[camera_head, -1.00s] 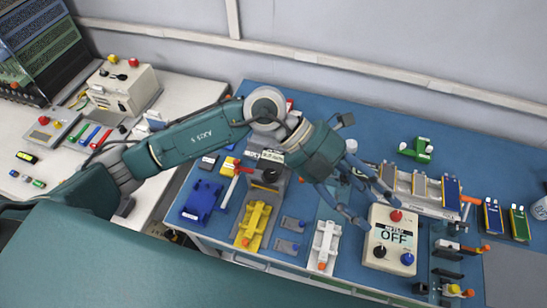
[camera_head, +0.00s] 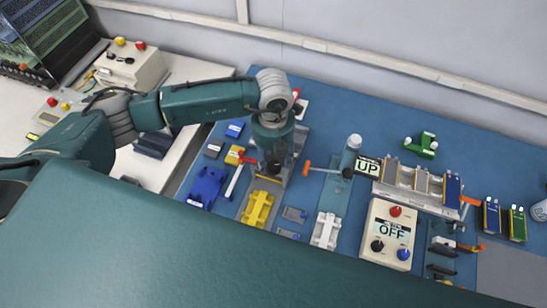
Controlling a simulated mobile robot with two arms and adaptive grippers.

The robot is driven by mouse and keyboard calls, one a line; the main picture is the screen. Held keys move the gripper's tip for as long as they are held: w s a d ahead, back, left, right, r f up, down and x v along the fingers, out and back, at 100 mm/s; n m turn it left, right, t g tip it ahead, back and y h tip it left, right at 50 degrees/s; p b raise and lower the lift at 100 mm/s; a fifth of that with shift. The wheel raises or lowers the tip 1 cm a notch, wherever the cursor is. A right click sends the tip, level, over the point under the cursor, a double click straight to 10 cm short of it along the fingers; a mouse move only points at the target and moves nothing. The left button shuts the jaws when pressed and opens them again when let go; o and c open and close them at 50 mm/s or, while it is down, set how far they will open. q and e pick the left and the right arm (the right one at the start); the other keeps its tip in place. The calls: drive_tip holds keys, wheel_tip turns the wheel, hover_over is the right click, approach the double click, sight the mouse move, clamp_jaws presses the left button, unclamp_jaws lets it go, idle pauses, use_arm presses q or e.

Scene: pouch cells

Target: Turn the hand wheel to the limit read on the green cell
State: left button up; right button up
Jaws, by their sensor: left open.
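My left gripper (camera_head: 272,168) points down over a grey fixture (camera_head: 298,145) left of the middle of the blue table. Its jaws are open, though my own wrist hides much of them. I cannot make out a hand wheel clearly; any wheel under the gripper is covered, and contact cannot be told. A green flat cell (camera_head: 517,223) lies at the right of the table, beside a blue cell (camera_head: 492,219). Any writing on the green cell is too small to read. My right gripper is not in view.
A yellow cradle (camera_head: 257,209) and a blue block (camera_head: 207,186) are near the gripper. A red-ended lever (camera_head: 236,178) stands close by. To the right are an "UP" sign (camera_head: 368,167), an "OFF" control box (camera_head: 391,233), a cell rack (camera_head: 405,182) and a green part (camera_head: 421,145).

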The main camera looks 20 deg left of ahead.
use_arm(q)
drive_tip(key=shift+f, duration=1.05)
drive_tip(key=c, duration=1.1)
drive_tip(key=shift+c, duration=0.2)
drive_tip(key=shift+f+m+b, duration=0.15)
drive_tip(key=shift+m+b, duration=0.35)
drive_tip(key=shift+b, duration=0.1)
drive_tip(key=m+b, duration=0.9)
drive_tip(key=b, duration=0.3)
drive_tip(key=shift+f+b, duration=0.1)
drive_tip(key=shift+b, duration=0.3)
drive_tip(key=shift+r+m+b, duration=0.3)
drive_tip(key=shift+m+b, duration=0.8)
drive_tip(key=shift+b, duration=0.3)
